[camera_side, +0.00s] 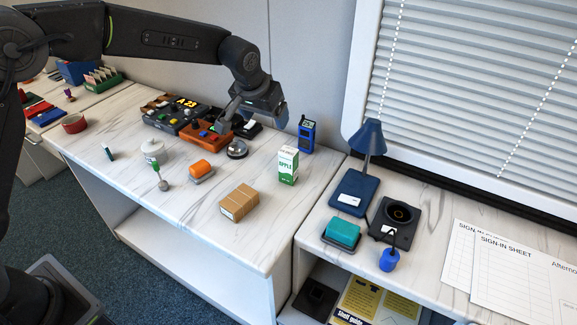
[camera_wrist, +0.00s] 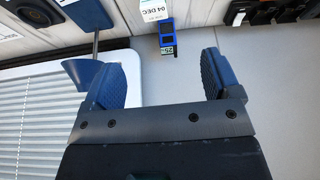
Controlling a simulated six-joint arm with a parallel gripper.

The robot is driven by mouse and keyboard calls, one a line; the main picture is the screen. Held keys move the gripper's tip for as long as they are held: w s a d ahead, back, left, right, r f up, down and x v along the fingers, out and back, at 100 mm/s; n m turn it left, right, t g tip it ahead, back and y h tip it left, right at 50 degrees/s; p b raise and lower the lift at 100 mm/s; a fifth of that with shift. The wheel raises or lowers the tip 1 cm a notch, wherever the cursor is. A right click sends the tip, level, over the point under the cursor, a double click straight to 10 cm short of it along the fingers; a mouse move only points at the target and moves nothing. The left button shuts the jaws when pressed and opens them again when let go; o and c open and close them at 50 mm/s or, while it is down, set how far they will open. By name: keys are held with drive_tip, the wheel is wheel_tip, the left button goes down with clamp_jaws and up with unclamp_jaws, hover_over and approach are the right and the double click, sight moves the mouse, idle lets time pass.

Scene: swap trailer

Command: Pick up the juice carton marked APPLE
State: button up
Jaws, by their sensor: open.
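The juice carton (camera_side: 288,167) is white and green, with green lettering on its front. It stands upright near the right end of the left worktop in the side view. In the wrist view, a white part marked 04 DEC (camera_wrist: 154,9) at the top edge looks like the carton, mostly cut off. My gripper (camera_side: 280,112) is above the back of the worktop, higher than the carton and to its left. In the wrist view its two blue fingers (camera_wrist: 162,77) are wide apart with nothing between them.
A blue handheld radio (camera_side: 307,133) stands close behind the carton. A brown box (camera_side: 239,203) lies in front-left, a bell (camera_side: 237,149) to the left. A blue desk lamp (camera_side: 368,140) stands right on the other worktop. Bare worktop lies in front of the carton.

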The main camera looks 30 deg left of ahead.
approach(288, 150)
drive_tip(key=x, duration=0.5)
drive_tip(key=shift+s+d+f, duration=0.15)
drive_tip(key=shift+s+d, duration=0.05)
drive_tip(key=shift+s, duration=0.2)
drive_tip(key=shift+w+x, duration=0.15)
drive_tip(key=shift+x, duration=1.2)
drive_tip(key=shift+w+x, duration=0.2)
drive_tip(key=shift+x, duration=1.1)
drive_tip(key=shift+a, duration=0.1)
drive_tip(key=c, duration=1.4)
